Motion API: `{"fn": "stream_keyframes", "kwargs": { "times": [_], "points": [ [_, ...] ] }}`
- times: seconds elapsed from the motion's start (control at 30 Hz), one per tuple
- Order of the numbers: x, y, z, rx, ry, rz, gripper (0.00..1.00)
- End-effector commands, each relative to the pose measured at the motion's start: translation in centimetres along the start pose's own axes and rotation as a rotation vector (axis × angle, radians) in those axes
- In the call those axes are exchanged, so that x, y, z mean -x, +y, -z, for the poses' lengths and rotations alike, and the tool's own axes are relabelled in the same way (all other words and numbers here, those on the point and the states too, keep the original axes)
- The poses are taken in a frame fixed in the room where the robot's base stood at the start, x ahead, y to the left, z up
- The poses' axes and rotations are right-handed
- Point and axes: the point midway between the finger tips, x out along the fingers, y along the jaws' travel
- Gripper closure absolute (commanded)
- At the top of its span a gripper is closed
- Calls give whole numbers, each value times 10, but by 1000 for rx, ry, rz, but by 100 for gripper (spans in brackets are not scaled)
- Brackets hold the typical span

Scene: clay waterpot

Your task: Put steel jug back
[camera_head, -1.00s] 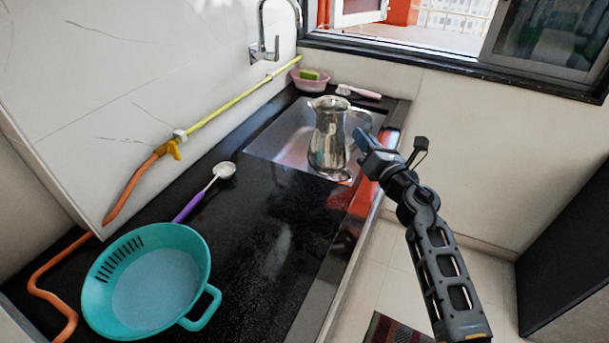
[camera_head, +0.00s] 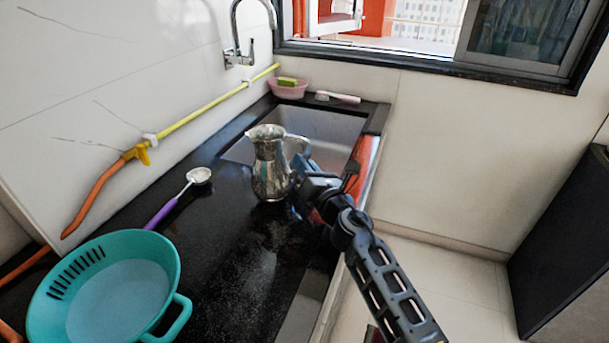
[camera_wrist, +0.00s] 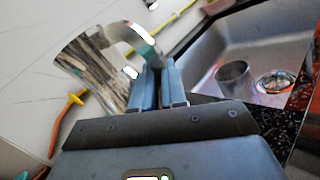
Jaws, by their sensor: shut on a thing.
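The steel jug (camera_head: 268,168) is a shiny pitcher with a flared spout and a curved handle. In the head view it is upright over the black counter (camera_head: 255,265), at the near edge of the sink. I cannot tell whether its base touches the counter. My gripper (camera_head: 303,183) is at the jug's right, on the handle side. In the wrist view the jug (camera_wrist: 92,68) is at the upper left, and the blue fingers of my gripper (camera_wrist: 158,88) are closed at its handle (camera_wrist: 142,43). The fingers hide part of the handle.
The sink (camera_head: 325,128) is behind the jug. A purple-handled ladle (camera_head: 165,212) and a teal colander (camera_head: 110,300) are to the left. A pink bowl (camera_head: 288,90) and a brush (camera_head: 340,97) are at the back. The tap (camera_head: 238,55) is on the wall.

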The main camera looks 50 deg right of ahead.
Motion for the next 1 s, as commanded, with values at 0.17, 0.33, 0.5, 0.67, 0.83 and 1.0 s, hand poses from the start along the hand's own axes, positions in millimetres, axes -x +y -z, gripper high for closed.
{"fn": "stream_keyframes", "kwargs": {
  "times": [0.17,0.33,0.5,0.67,0.83,1.0],
  "points": [
    [1,-3,6,-1,-2,-1,100],
    [1,-3,5,-1,-2,-1,100],
    [1,-5,10,-1,-2,-1,100],
    [1,-5,9,0,-1,0,73],
    [1,-5,9,0,0,0,63],
    [1,-4,9,0,0,0,63]
  ]
}}
